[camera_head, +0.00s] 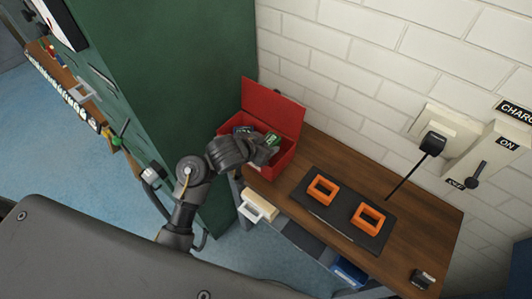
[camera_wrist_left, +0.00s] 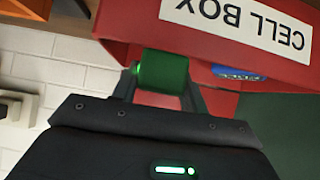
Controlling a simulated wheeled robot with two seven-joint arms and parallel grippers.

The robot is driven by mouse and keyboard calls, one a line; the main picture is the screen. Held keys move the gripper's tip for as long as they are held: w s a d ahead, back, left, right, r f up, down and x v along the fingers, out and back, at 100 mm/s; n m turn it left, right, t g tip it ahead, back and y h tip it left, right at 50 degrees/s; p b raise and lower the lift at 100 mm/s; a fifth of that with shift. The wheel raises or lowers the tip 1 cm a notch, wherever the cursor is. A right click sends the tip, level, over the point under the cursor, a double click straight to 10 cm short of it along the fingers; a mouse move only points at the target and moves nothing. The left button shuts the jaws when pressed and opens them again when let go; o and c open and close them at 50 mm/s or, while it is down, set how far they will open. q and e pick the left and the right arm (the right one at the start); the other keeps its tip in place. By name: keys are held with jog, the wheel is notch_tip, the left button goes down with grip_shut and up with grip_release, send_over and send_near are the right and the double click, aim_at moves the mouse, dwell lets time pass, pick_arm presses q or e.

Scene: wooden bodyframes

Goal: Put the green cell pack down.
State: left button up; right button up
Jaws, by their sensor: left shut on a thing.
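My left gripper (camera_head: 266,146) is shut on the green cell pack (camera_head: 271,138). It holds the pack at the open red cell box (camera_head: 284,160), over or just inside its opening. In the left wrist view the green pack (camera_wrist_left: 163,72) sits between the two fingers (camera_wrist_left: 162,88), close to the red box (camera_wrist_left: 125,22) with its CELL BOX label. A blue cell pack (camera_wrist_left: 240,73) lies in the box, partly hidden. I cannot tell whether the green pack touches the box floor. My right gripper is not in view.
The box stands at the left end of a wooden table (camera_head: 425,212). A black pad (camera_head: 340,216) with two orange square frames (camera_head: 322,189) lies beside it. A green cabinet (camera_head: 190,80) is close on the left. A charge switch (camera_head: 475,172) is on the white brick wall.

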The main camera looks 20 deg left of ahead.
pick_arm(q)
jog(key=f, duration=0.1)
jog(key=f+b, duration=0.1)
jog(key=f, duration=0.1)
jog(key=shift+w+a+f+b, duration=0.1)
jog(key=shift+w+f+b, duration=0.05)
jog(key=shift+w+b, duration=0.2)
jog(key=shift+f, duration=0.3)
jog(key=shift+f, duration=0.2)
jog(key=o, duration=1.1)
